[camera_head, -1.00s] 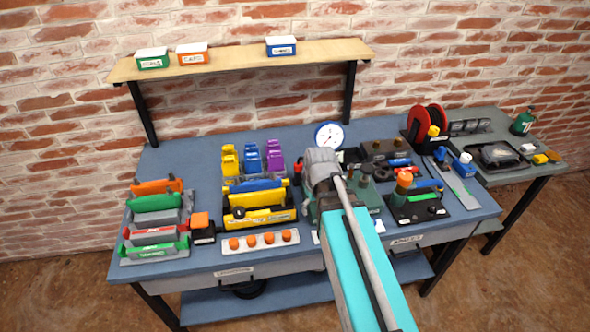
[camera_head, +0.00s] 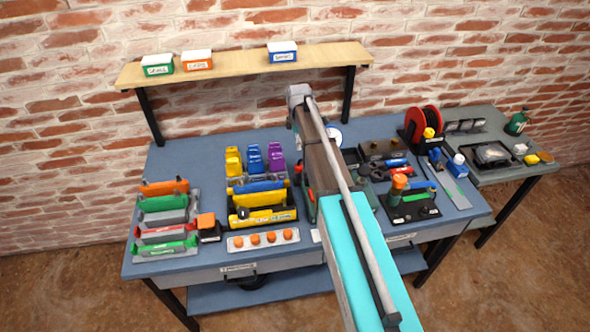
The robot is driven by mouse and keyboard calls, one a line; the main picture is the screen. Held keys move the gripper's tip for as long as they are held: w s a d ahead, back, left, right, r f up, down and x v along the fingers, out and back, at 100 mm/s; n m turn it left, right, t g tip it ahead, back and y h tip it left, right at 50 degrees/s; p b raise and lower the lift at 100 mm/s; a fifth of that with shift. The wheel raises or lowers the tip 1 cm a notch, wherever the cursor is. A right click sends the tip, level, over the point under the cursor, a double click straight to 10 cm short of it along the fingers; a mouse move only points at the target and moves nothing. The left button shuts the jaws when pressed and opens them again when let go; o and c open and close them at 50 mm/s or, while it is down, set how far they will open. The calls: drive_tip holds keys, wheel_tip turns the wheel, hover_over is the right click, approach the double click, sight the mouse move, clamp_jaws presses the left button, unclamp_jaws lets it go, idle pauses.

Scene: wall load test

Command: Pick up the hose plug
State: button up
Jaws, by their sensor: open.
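I cannot tell for sure which thing is the hose plug. A red reel (camera_head: 411,122) stands at the right end of the blue bench, with a small yellow piece (camera_head: 428,133) at its front. A white strip (camera_head: 247,246) with several orange caps lies at the bench's front edge. My arm reaches up from the lower right over the middle of the bench, and its grey far end is in front of the shelf's right part. I cannot make out my gripper's fingers. No held object shows.
The blue bench (camera_head: 220,270) is crowded with coloured holders at left and tools at right. A wooden shelf (camera_head: 235,68) with three labelled boxes stands above its back. A grey side table (camera_head: 478,128) adjoins at right. The bench's back left is bare.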

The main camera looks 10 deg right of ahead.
sight(299, 165)
drive_tip(key=shift+f, duration=0.1)
idle(0.4)
wheel_tip(299, 165, down, 8)
drive_tip(key=b, duration=0.8)
drive_tip(key=shift+w+f+b, duration=0.15)
drive_tip(key=shift+f+b, duration=0.05)
drive_tip(key=shift+b, duration=0.15)
drive_tip(key=shift+w+d+f+b, duration=0.1)
drive_tip(key=shift+f+b, duration=1.2)
drive_tip(key=shift+w+d+f+b, duration=0.1)
drive_tip(key=shift+f+b, duration=1.2)
clamp_jaws()
